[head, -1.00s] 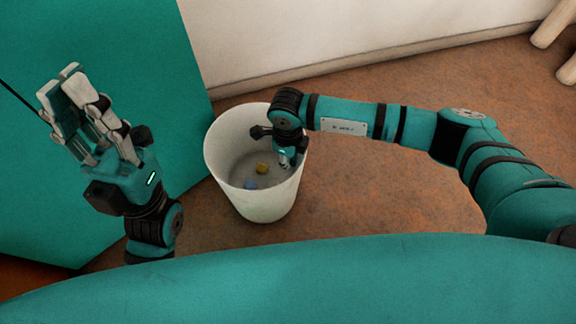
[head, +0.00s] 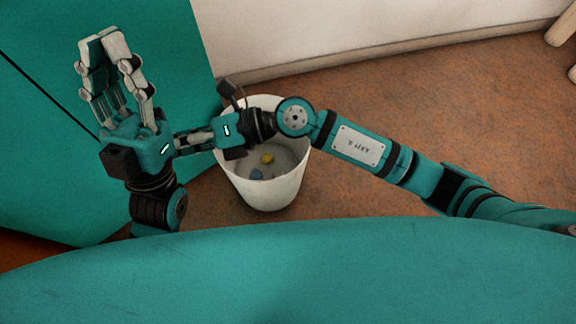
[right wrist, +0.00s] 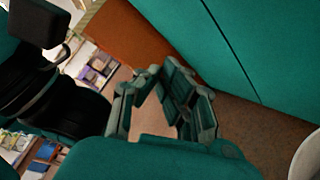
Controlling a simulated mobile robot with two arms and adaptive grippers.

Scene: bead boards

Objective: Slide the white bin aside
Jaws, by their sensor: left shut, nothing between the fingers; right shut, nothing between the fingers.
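The white bin (head: 268,193) stands upright on the brown floor in the head view, with a small yellow piece (head: 267,158) and a blue piece (head: 256,174) inside. My right gripper (head: 184,143) reaches left over the bin's rim. It is shut and empty, its fingers beyond the bin's left side and its tips partly hidden by my left gripper. It also shows in the right wrist view (right wrist: 163,85), where a pale curved edge at the lower right looks like the bin (right wrist: 309,158). My left gripper (head: 105,50) points up, shut and empty, left of the bin.
A teal cabinet (head: 175,65) with a dark seam stands left of and behind the bin. A white wall with a baseboard (head: 380,56) runs along the back. The floor (head: 440,110) right of the bin is clear beyond my right arm. Pale legs (head: 560,30) show at the far right.

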